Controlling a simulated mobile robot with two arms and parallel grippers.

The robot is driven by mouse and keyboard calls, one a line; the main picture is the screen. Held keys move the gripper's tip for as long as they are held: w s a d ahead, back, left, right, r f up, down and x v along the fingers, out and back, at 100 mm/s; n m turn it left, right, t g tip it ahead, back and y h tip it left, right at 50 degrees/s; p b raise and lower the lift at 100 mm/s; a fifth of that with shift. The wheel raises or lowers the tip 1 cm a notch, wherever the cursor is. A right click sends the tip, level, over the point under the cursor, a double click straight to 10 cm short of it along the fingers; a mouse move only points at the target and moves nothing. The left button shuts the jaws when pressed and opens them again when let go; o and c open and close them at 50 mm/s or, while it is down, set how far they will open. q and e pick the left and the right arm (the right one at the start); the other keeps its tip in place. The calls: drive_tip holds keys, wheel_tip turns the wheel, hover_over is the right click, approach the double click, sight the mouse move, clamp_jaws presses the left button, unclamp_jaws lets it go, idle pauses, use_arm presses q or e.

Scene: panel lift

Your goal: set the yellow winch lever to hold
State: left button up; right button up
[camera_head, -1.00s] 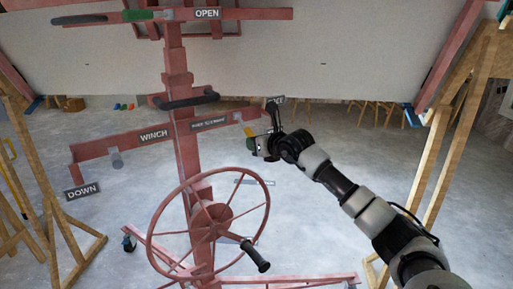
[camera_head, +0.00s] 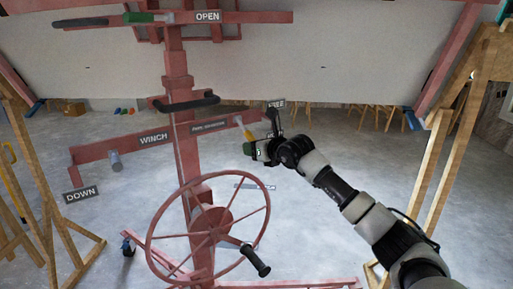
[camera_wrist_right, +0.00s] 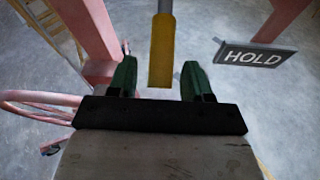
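The yellow winch lever (camera_head: 246,134) sits at the right end of the red crossbar marked WINCH. In the right wrist view the yellow handle (camera_wrist_right: 162,50) points down between my two green fingertips, with gaps on both sides. My right gripper (camera_head: 249,149) is open just below the lever's end, and it also shows at the bottom of the wrist view (camera_wrist_right: 160,82). The HOLD sign (camera_wrist_right: 252,55) is to the right of the lever in the wrist view. My left gripper is not in view.
A red handwheel (camera_head: 208,229) with a black knob is below the crossbar. The red mast (camera_head: 183,150) stands left of my gripper. A DOWN sign (camera_head: 82,194) is at far left. A large pale panel (camera_head: 350,60) is overhead, and wooden trestles (camera_head: 445,150) stand at the sides.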

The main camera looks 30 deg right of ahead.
drive_tip(key=shift+s+r, duration=0.1)
drive_tip(key=shift+s, duration=0.15)
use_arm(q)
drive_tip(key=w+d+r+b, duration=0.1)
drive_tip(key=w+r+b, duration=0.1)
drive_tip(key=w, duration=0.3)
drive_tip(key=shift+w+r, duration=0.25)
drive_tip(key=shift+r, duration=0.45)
use_arm(e)
drive_tip(key=v, duration=1)
drive_tip(key=shift+s+d, duration=0.1)
